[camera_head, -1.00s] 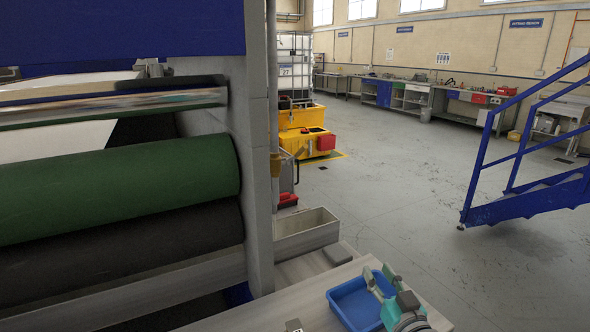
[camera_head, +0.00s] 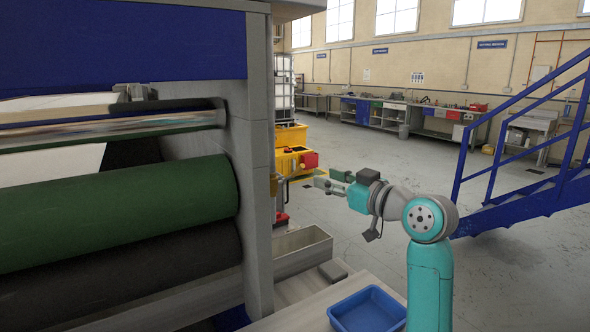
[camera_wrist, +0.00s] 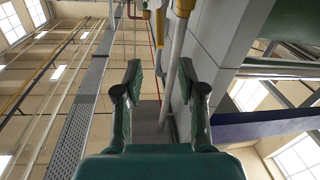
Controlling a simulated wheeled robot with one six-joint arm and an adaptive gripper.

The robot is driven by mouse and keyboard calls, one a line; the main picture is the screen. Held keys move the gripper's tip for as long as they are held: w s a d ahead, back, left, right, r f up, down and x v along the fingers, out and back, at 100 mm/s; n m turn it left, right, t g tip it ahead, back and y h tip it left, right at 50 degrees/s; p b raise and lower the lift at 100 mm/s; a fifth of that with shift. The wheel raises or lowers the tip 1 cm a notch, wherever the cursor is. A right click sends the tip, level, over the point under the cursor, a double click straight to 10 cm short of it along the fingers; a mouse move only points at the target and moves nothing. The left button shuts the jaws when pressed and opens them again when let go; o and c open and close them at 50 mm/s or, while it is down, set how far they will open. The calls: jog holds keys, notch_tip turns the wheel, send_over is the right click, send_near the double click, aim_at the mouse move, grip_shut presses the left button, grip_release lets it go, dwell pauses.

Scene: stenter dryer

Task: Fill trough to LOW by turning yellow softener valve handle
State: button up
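A yellow valve part (camera_head: 274,184) sits on the grey vertical pipe beside the machine's end frame in the head view. A yellow fitting (camera_wrist: 184,7) also shows at the top of the wrist view, on a pale pipe (camera_wrist: 174,55). I cannot make out the handle clearly. My gripper (camera_head: 322,181) is raised to the right of the valve, at about its height and apart from it. In the wrist view my gripper (camera_wrist: 160,82) is open and empty, with the pipe beyond its fingers. The long beige trough (camera_head: 304,249) stands below; its liquid level cannot be seen.
The machine's grey frame (camera_head: 251,120) and green roller (camera_head: 120,215) fill the left. A blue tray (camera_head: 366,310) lies on the low bench at front. Yellow equipment (camera_head: 291,160) stands behind the pipe. Blue stairs (camera_head: 530,200) are at right, with open floor between.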

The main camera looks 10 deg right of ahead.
aim_at(301, 168)
jog(key=x, duration=1)
jog(key=shift+w, duration=0.15)
grip_shut()
